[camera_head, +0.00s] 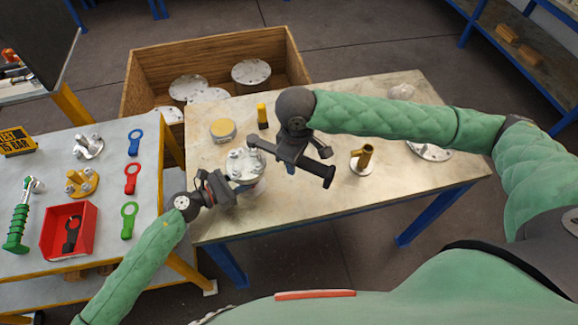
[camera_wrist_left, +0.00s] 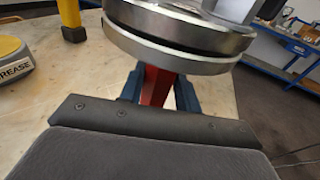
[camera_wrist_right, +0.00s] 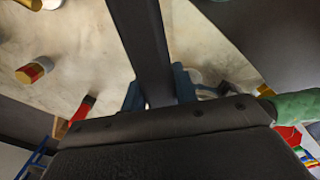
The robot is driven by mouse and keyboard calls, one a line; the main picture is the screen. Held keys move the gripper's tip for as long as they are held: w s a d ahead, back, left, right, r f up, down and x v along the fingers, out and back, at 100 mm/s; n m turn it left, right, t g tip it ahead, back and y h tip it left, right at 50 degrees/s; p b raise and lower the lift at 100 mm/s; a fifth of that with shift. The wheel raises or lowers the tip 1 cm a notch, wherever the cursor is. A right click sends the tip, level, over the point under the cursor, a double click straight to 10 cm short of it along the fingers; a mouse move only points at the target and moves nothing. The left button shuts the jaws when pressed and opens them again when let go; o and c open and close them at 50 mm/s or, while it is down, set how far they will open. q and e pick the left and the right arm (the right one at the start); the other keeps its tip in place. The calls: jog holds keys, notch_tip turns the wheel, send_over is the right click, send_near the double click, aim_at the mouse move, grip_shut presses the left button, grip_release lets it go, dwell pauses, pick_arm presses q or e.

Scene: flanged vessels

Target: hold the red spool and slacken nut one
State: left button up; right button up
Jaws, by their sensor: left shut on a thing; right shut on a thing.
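The flanged vessel (camera_head: 243,166) stands on the metal-topped table, with bolts and nuts on its top flange. I cannot tell which nut is nut one. The red spool (camera_wrist_left: 155,86) shows under the stacked flange discs (camera_wrist_left: 175,38) in the left wrist view. My left gripper (camera_wrist_left: 160,92) is shut on the spool from the near-left side. My right gripper (camera_wrist_right: 158,92) is shut on a long dark bar-like tool (camera_wrist_right: 143,35). In the head view that gripper (camera_head: 291,158) is just right of the vessel. Whether the tool touches a nut is hidden.
A grease tin (camera_head: 222,129) and yellow cylinder (camera_head: 262,115) stand behind the vessel. A brass fitting (camera_head: 361,160) stands right. The left table has ring-ended tools, a red tray (camera_head: 84,212) and a green-handled tool (camera_head: 18,226). A wooden crate (camera_head: 135,95) of flanges is behind.

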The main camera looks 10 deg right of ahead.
jog(key=shift+a+r, duration=0.1)
jog(key=shift+r, duration=2.45)
pick_arm(q)
jog(key=o, duration=1)
jog(key=shift+c, duration=0.2)
jog(key=shift+a, duration=0.1)
jog(key=v, duration=1.1)
jog(key=shift+s+a, duration=0.15)
jog(key=shift+a, duration=0.2)
